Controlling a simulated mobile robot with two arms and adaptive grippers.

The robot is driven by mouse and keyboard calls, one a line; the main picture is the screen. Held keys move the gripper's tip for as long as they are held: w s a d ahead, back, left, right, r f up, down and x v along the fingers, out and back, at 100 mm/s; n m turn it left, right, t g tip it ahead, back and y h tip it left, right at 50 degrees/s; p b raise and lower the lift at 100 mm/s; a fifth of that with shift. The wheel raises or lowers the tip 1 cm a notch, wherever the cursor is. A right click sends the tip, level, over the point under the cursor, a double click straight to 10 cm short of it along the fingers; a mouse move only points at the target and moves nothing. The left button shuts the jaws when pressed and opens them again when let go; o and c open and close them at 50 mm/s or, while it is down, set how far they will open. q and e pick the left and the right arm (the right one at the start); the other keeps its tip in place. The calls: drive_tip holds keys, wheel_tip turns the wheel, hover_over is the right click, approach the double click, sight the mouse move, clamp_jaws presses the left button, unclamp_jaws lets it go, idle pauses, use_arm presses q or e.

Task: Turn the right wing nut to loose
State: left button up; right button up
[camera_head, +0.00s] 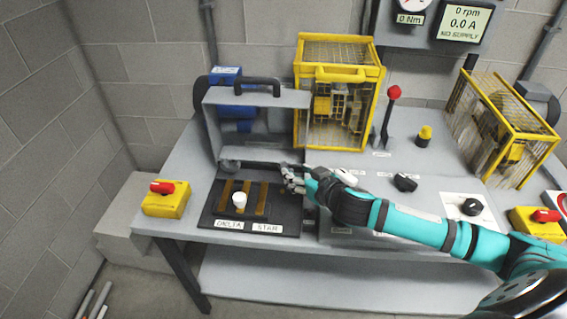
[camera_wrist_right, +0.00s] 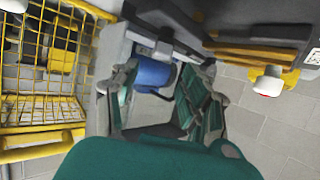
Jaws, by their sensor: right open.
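My right gripper (camera_head: 288,180) reaches in from the right to the lower right corner of a grey upright cover with a black handle (camera_head: 238,97). In the wrist view its two fingers (camera_wrist_right: 158,98) are spread apart with nothing held between them. A grey knob-like part (camera_head: 229,166) sits at the cover's lower left. I cannot make out the right wing nut; the fingers cover the matching right corner. In front lies a black terminal board (camera_head: 284,222) with brass-coloured strips, a white cap (camera_head: 239,200) and labels DELTA and STAR. My left gripper is not in view.
A yellow cage (camera_head: 338,75) stands behind the gripper, another (camera_head: 502,128) at the right. A blue motor (camera_head: 237,112) is behind the cover. A red-knobbed lever (camera_head: 391,110), a black knob (camera_head: 405,182) and a yellow red-switch box (camera_head: 165,198) stand on the bench.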

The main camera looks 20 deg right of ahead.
sight(285, 166)
drive_tip(key=x, duration=0.3)
drive_tip(key=shift+w, duration=0.35)
drive_tip(key=x, duration=0.3)
drive_tip(key=shift+f, duration=0.1)
drive_tip(key=shift+w+a+f, duration=0.1)
drive_tip(key=shift+w+f, duration=0.15)
drive_tip(key=shift+w, duration=0.3)
drive_tip(key=shift+w+f, duration=0.1)
drive_tip(key=c, duration=0.6)
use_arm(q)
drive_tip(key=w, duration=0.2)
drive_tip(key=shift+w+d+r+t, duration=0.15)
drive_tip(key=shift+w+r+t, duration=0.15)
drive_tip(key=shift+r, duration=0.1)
use_arm(e)
clamp_jaws()
